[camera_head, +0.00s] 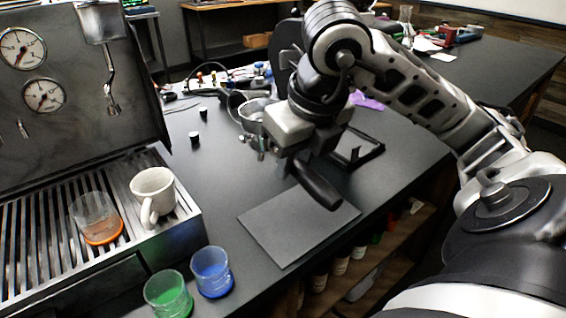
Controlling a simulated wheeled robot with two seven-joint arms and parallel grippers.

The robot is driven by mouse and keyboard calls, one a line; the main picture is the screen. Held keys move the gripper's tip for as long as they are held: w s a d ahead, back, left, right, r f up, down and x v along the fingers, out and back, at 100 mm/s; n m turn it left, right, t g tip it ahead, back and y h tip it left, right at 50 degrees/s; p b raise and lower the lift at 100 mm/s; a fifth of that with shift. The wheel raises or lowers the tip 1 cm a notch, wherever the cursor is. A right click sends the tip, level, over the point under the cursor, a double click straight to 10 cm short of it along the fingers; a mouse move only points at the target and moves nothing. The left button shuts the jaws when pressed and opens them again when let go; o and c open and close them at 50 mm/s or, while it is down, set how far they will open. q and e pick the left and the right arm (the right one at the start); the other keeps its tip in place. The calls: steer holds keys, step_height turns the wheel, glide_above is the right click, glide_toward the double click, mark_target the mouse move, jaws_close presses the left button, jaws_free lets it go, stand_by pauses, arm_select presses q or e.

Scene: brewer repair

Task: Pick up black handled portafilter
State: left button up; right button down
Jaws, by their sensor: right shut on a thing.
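My right gripper (300,158) hangs over the dark table near the middle of the picture, pointing down. It is shut on the portafilter, whose black handle (320,188) slants out below the fingers towards the lower right. The handle is over the grey square mat (285,228). The rest of the portafilter is mostly hidden behind the gripper. A round metal cup (252,112) shows just left of the gripper; I cannot tell whether it belongs to the portafilter. My left gripper is not in view.
The espresso machine (70,85) stands at left, with a white mug (153,194) and a clear glass (96,216) on its drip grate. A green cup (168,294) and a blue cup (212,270) stand in front. A black frame (362,150) lies right of the gripper.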

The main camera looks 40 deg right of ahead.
mark_target(308, 177)
steer(key=shift+s+a+r, duration=0.2)
steer(key=shift+s+r, duration=0.1)
steer(key=shift+s, duration=0.3)
steer(key=shift+s+a+r, duration=0.2)
steer(key=shift+s+r, duration=0.05)
steer(key=shift+s, duration=0.35)
steer(key=s+b, duration=0.2)
steer(key=shift+a+r+b, duration=0.3)
steer(key=shift+a+r, duration=0.05)
steer(key=shift+r, duration=0.05)
steer(key=shift+s+a+r+b, duration=0.25)
steer(key=shift+s+r+b, duration=0.25)
steer(key=shift+s, duration=0.45)
steer(key=shift+a+r, duration=0.1)
steer(key=shift+s, duration=0.15)
